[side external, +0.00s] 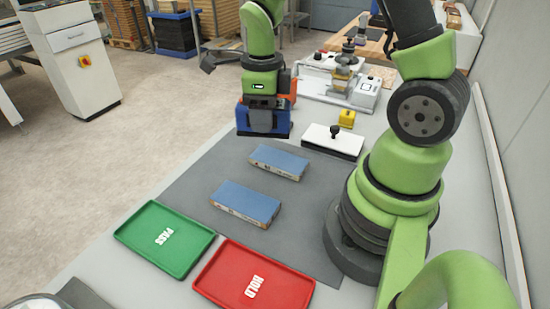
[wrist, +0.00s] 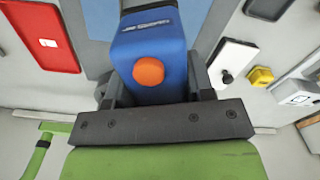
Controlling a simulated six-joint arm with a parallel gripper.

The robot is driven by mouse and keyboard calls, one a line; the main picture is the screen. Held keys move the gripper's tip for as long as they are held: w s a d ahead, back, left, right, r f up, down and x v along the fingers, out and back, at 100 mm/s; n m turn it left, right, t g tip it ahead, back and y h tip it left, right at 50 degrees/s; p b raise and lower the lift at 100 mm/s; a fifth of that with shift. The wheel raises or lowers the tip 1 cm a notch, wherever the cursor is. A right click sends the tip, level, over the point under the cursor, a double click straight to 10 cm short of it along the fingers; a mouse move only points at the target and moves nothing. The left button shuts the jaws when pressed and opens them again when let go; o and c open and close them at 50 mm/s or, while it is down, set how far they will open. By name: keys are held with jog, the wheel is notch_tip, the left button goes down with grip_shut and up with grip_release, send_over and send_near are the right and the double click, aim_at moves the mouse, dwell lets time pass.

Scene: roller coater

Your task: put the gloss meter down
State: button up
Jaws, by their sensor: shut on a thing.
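The gloss meter (wrist: 148,58) is a blue block with an orange button, held between the two dark fingers of my gripper (wrist: 150,92) in the wrist view. In the side view the blue gloss meter (side external: 263,122) hangs under my gripper (side external: 263,104), near the back edge of the grey mat. Whether its underside touches anything is hard to tell. My gripper is shut on it.
Two blue-topped panels (side external: 279,161) (side external: 246,203) lie on the grey mat (side external: 190,185). A green PASS tray (side external: 140,236) and red HOLD tray (side external: 225,281) stand at the front. A white plate with a black knob (side external: 318,140) and a yellow block (side external: 347,118) are to the right.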

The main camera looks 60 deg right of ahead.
jog(key=d+m, duration=0.4)
send_over(279, 159)
jog(key=shift+m, duration=0.3)
notch_tip(279, 159, down, 5)
jog(key=shift+f, duration=2.45)
jog(key=shift+f, duration=0.1)
jog(key=o, duration=1.2)
